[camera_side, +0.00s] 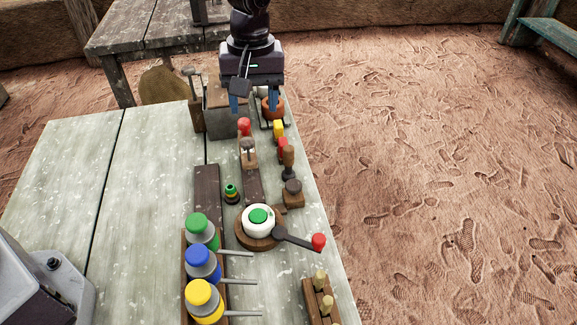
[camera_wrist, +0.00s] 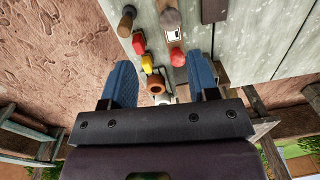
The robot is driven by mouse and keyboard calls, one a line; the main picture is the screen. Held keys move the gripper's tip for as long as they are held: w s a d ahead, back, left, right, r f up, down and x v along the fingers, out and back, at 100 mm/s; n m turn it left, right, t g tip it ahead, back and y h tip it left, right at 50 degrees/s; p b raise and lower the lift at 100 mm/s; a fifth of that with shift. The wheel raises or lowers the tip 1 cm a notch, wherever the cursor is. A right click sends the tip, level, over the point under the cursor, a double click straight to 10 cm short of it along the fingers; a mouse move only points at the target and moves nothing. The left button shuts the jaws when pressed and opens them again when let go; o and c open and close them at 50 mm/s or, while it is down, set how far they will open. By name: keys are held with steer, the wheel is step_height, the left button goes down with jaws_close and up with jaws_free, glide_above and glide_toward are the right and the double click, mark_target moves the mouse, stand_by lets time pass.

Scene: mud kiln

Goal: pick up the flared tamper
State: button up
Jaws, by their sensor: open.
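The likely flared tamper (camera_side: 288,158) has a brown wooden handle above a dark, wider foot. It stands upright near the right edge of the table, behind a small brown block.
Red (camera_side: 283,146) and yellow (camera_side: 278,128) handled pieces stand in line behind the tamper, with a terracotta pot (camera_side: 272,107) beyond. Another red-topped piece (camera_side: 244,127) is left. A round base with a lever (camera_side: 300,239) and several capped bottles (camera_side: 203,262) are in front. The left tabletop is clear.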

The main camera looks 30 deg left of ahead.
mark_target(288, 147)
steer(key=w+d+f+n, duration=0.2)
steer(key=w+d+n, duration=0.3)
steer(key=n, duration=0.5)
steer(key=f, duration=0.7)
steer(key=shift+w+a, duration=0.2)
steer(key=shift+a, duration=0.2)
steer(key=shift+s+a+f, duration=0.15)
steer(key=shift+f, duration=1.15)
steer(key=shift+s+a+f, duration=0.1)
steer(key=shift+f, duration=1.2)
steer(key=shift+r, duration=0.1)
jaws_close()
